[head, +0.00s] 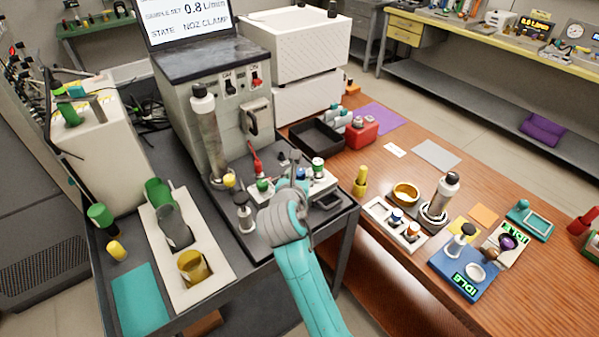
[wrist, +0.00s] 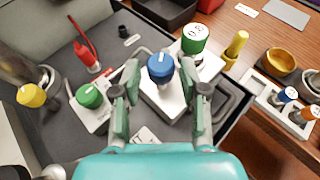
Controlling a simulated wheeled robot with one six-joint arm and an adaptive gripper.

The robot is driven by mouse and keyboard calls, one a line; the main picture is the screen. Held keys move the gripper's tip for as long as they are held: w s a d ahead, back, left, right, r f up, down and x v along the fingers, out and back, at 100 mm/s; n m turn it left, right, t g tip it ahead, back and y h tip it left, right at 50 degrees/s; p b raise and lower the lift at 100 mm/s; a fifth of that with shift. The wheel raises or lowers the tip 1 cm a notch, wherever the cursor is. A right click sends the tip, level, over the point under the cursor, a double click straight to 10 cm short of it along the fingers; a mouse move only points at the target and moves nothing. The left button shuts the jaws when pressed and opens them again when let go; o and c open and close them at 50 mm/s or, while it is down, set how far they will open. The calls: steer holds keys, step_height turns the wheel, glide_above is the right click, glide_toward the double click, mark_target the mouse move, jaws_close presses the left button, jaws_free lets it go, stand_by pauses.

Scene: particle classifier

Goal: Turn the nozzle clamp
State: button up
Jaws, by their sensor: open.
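In the wrist view, a blue knob (wrist: 160,66) with a white mark stands on a pale block between my fingertips. A green knob (wrist: 90,96) is to its left and a larger green knob (wrist: 195,38) is behind right. A red lever (wrist: 85,45) stands at the back left. My gripper (head: 293,165) is open, its fingers either side of the blue knob; contact cannot be told.
A yellow-capped piece (wrist: 31,95) and a clear column (head: 208,130) stand left of the controls. A black tray (head: 316,140) lies behind. The wooden table (head: 375,255) to the right holds rings, bottles and a blue block (head: 465,275).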

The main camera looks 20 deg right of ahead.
mark_target(300, 171)
steer(key=shift+x, duration=1.55)
jaws_close()
steer(key=shift+a+m+h, duration=0.1)
steer(key=shift+m+h, duration=0.2)
steer(key=m+g+h, duration=0.2)
steer(key=shift+m+h, duration=0.3)
steer(key=shift+m, duration=0.1)
steer(key=shift+m+g+h, duration=1.4)
steer(key=shift+m+g, duration=0.6)
steer(key=shift+g, duration=0.1)
